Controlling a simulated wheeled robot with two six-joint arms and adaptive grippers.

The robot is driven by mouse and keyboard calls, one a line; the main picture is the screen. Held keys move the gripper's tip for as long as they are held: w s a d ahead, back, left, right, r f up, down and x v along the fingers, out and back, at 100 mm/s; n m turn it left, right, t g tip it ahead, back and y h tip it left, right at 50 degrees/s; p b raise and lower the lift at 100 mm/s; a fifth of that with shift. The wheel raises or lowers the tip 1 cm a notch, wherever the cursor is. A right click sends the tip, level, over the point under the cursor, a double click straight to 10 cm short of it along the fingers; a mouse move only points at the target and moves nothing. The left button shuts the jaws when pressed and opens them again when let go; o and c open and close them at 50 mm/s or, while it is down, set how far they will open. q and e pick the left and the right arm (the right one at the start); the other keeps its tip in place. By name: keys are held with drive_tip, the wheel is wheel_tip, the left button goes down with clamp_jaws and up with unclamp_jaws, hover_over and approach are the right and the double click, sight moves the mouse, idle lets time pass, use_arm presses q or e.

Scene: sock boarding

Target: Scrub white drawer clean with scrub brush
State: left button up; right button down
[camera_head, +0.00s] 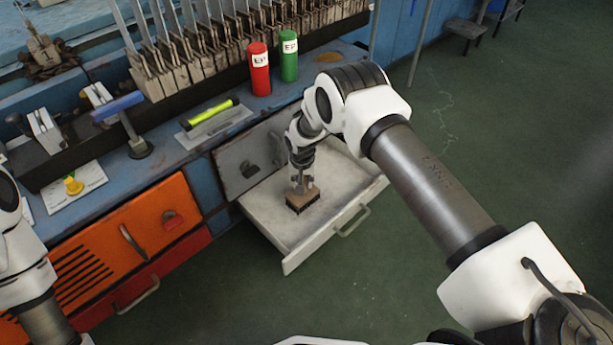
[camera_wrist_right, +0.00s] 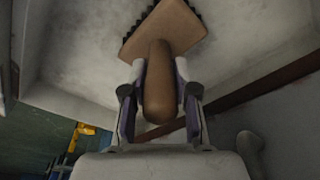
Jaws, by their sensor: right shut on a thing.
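The white drawer (camera_head: 262,220) is pulled out below the blue workbench, and its inside floor looks greyish and stained. My right gripper (camera_head: 302,183) reaches down into the drawer and is shut on the handle of the scrub brush (camera_head: 303,201). The brush has a tan wooden block and dark bristles that face down, at or very near the drawer floor. In the right wrist view the brush (camera_wrist_right: 165,38) shows its wooden handle between the two fingers of my right gripper (camera_wrist_right: 160,115). My left arm shows at the left edge, but its gripper is out of view.
A grey panel (camera_head: 245,160) stands beside the drawer. An orange cabinet (camera_head: 128,240) is to the left. A red bottle (camera_head: 260,70) and a green bottle (camera_head: 289,57) stand on the workbench (camera_head: 190,150) by a yellow-green tool (camera_head: 210,113). The green floor (camera_head: 400,270) in front is clear.

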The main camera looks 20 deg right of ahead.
drive_tip(key=shift+s+a+f+p, duration=0.15)
drive_tip(key=shift+s+a, duration=0.1)
drive_tip(key=shift+a, duration=0.45)
drive_tip(key=shift+s+a+r+p, duration=0.15)
drive_tip(key=shift+s+a, duration=0.1)
drive_tip(key=shift+a, duration=0.4)
drive_tip(key=shift+s+a+p, duration=0.35)
drive_tip(key=shift+a, duration=0.5)
drive_tip(key=shift+s+a, duration=0.25)
drive_tip(key=shift+a, duration=0.45)
drive_tip(key=shift+s+a, duration=0.25)
drive_tip(key=shift+a, duration=0.45)
drive_tip(key=shift+s+a, duration=0.25)
drive_tip(key=shift+a, duration=0.45)
wheel_tip(320, 180, up, 6)
drive_tip(key=p, duration=0.4)
drive_tip(key=shift+p, duration=0.3)
wheel_tip(320, 180, up, 3)
drive_tip(key=shift+f+p, duration=0.1)
drive_tip(key=shift+p, duration=1)
